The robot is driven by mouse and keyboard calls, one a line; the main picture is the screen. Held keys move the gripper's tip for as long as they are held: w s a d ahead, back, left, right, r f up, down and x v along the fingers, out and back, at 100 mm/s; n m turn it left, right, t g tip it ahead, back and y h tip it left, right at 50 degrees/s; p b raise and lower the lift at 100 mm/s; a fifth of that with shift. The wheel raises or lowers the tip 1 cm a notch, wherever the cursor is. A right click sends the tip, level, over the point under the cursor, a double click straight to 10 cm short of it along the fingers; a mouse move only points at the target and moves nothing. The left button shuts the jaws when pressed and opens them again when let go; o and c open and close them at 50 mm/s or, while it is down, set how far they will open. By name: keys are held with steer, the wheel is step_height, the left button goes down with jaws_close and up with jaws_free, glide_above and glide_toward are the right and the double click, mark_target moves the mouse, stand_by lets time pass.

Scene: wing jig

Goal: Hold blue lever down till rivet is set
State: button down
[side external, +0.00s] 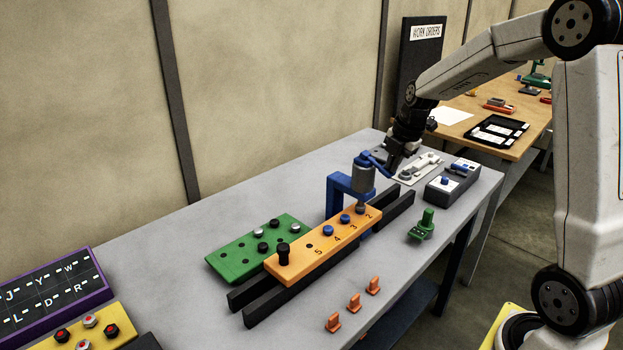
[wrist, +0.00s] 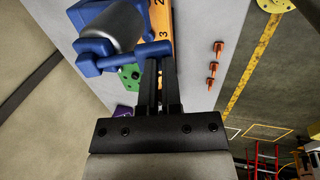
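The blue lever (side external: 374,162) sticks out from the blue rivet press (side external: 338,190) with its grey cylinder head (side external: 364,178). My gripper (side external: 390,172) is at the lever's free end. In the wrist view the lever (wrist: 135,56) crosses at my fingertips (wrist: 159,65). The fingers look close together; whether they touch the lever is unclear. The orange strip (side external: 296,262), numbered, lies under the press head, which is over the area near number 2. Blue rivets (side external: 345,218) sit along it. The rivet under the head is mostly hidden.
Dark rails (side external: 252,296) carry the strip.

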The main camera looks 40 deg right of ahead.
steer(key=s+v, duration=0.1)
steer(key=v, duration=1.3)
steer(key=shift+f, duration=0.2)
steer(key=shift+s, duration=0.1)
steer(key=s+a+f+m, duration=0.4)
steer(key=a+f+m, duration=0.5)
steer(key=a+f, duration=0.1)
steer(key=s+a+f+m, duration=0.4)
steer(key=a+f+m, duration=0.5)
steer(key=a+f, duration=0.1)
steer(key=shift+f, duration=0.9)
